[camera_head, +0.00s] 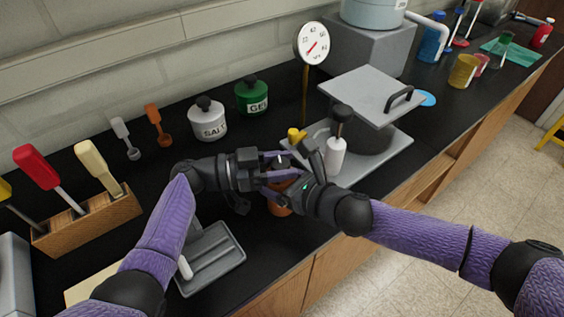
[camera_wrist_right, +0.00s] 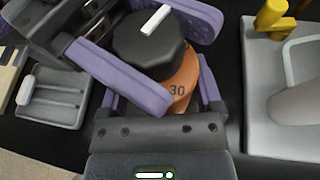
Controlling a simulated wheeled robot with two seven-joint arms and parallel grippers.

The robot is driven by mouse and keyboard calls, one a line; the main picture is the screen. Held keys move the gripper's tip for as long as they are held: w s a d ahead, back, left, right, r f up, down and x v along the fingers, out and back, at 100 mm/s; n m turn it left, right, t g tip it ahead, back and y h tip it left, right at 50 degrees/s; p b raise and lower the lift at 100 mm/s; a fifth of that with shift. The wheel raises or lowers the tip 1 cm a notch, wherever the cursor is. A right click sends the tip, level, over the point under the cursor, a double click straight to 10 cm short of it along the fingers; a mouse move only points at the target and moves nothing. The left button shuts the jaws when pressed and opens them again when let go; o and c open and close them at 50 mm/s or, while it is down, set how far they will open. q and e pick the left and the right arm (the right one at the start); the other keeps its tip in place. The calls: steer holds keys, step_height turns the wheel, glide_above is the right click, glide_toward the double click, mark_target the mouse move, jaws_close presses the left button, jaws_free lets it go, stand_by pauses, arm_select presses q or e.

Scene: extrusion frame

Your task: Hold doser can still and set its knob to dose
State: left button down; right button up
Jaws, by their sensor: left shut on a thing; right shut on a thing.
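The doser can is orange with a black knob on top; its body (camera_head: 280,209) shows below my grippers in the head view. In the right wrist view the can (camera_wrist_right: 186,80) shows the number 30, and the knob (camera_wrist_right: 148,48) has a white pointer slanting to the upper right. My left gripper (camera_head: 284,167) is shut on the knob, its purple fingers on either side. My right gripper (camera_head: 290,186) is shut on the can body below it, one finger each side in the wrist view. The grippers hide most of the can in the head view.
A grey tray (camera_head: 228,262) lies just left and in front. Salt (camera_head: 209,124) and green (camera_head: 251,97) jars stand behind. The counter's front edge is near.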

arm_select(q)
steer(key=shift+w+m+g, duration=0.1)
steer(key=shift+m+g, duration=0.8)
steer(key=shift+g, duration=0.7)
steer(key=shift+c, duration=1)
jaws_free()
